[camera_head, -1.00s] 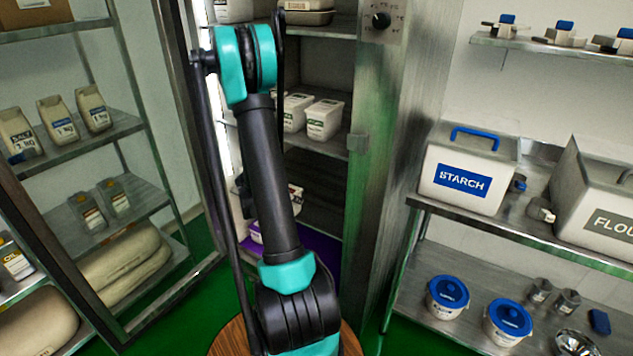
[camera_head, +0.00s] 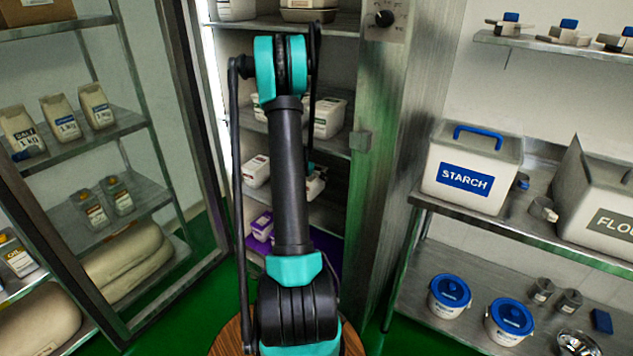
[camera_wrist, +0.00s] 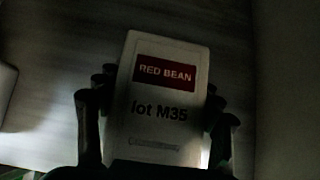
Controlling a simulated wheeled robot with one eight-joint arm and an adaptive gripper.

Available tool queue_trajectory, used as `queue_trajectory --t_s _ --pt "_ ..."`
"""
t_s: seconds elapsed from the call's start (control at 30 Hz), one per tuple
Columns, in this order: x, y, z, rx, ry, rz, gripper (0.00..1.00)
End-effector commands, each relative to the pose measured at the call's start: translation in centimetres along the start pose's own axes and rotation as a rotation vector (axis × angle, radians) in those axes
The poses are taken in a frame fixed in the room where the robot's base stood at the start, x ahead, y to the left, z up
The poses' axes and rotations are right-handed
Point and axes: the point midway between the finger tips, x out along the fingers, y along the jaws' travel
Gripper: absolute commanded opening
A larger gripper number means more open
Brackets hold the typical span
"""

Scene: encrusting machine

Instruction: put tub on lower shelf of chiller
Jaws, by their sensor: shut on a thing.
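My gripper (camera_wrist: 157,112) is shut on a white tub (camera_wrist: 160,122) with a dark red "RED BEAN" label and "lot M35", one finger on each side. In the head view the held tub (camera_head: 316,184) shows only in part, right of my arm, which hides most of my gripper. It is inside the open chiller (camera_head: 375,190), at the level of a lower shelf. A white tub with a reddish label (camera_head: 256,171) stands on that side, left of my arm. Whether the held tub touches the shelf, I cannot tell.
White tubs (camera_head: 329,118) stand on the shelf above. Purple-marked tubs (camera_head: 262,226) sit on the bottom level by a purple surface. In the wrist view a pale object (camera_wrist: 6,90) is at the left edge and a pale wall (camera_wrist: 285,90) at the right. The chiller door (camera_head: 195,130) stands open left.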

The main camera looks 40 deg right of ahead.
Motion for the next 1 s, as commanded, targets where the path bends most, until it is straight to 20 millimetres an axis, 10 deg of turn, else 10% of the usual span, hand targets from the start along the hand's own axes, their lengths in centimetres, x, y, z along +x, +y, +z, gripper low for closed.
queue_trajectory --t_s 0.8,0.83,1.0 --pt "3.6 0.0 -1.6 0.000 -0.001 0.000 0.07" --pt "3.6 0.0 -1.7 0.000 0.000 0.000 0.68" --pt "3.6 0.0 -1.6 0.000 0.000 0.000 0.88"
